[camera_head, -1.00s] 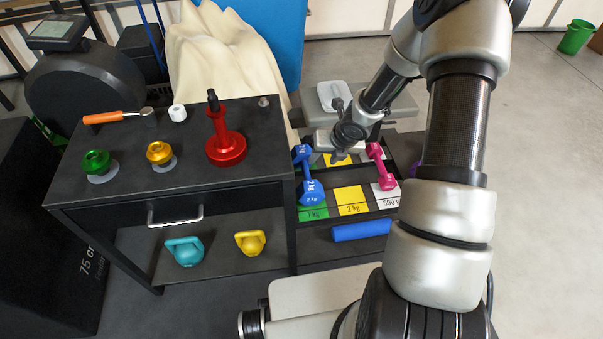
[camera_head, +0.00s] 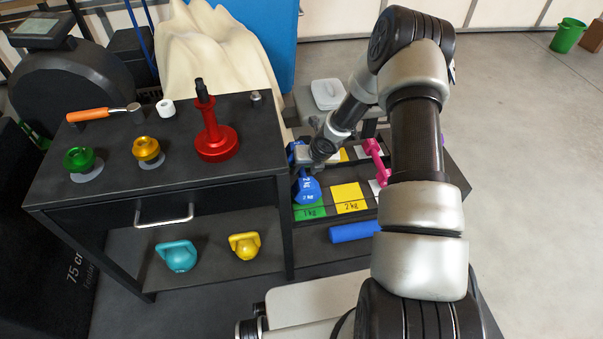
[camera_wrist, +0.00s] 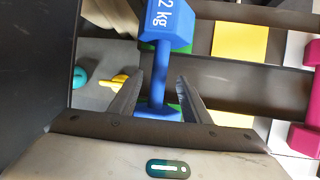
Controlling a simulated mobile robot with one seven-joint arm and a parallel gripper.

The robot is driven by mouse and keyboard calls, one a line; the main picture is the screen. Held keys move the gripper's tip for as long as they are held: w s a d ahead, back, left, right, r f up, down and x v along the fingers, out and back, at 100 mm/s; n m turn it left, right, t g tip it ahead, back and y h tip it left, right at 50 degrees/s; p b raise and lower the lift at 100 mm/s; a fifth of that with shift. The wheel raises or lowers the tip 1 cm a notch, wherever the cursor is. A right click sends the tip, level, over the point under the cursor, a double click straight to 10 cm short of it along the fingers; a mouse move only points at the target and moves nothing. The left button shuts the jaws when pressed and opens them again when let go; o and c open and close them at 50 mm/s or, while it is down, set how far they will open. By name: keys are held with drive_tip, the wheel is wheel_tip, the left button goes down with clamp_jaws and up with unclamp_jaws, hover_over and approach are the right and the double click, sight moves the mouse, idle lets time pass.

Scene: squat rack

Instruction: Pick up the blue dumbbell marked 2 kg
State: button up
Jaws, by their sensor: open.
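The blue dumbbell (camera_head: 308,189) marked 2 kg lies on the rack shelf at its left end, over the green 1 kg label (camera_head: 310,212). It also shows in the wrist view (camera_wrist: 168,25), with its 2 kg head beyond the fingertips and its handle running back between the fingers. My gripper (camera_wrist: 160,85) is open, one finger on each side of the dumbbell's handle. No clear contact shows. In the head view my gripper (camera_head: 305,156) is over the dumbbell's far part and partly hides it.
A pink dumbbell (camera_head: 377,160) lies to the right on the shelf, past the bare yellow 2 kg label (camera_head: 350,197). A blue roller (camera_head: 354,232) lies lower down. The black table (camera_head: 160,170) with a red stand (camera_head: 216,142) rises close on the left.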

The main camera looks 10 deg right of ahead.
sight(302, 169)
drive_tip(key=b+x, duration=0.1)
drive_tip(key=x, duration=0.3)
drive_tip(key=shift+a+r, duration=0.1)
drive_tip(key=shift+a, duration=0.05)
clamp_jaws()
idle(1.1)
drive_tip(key=shift+w+r, duration=0.2)
drive_tip(key=shift+r, duration=0.05)
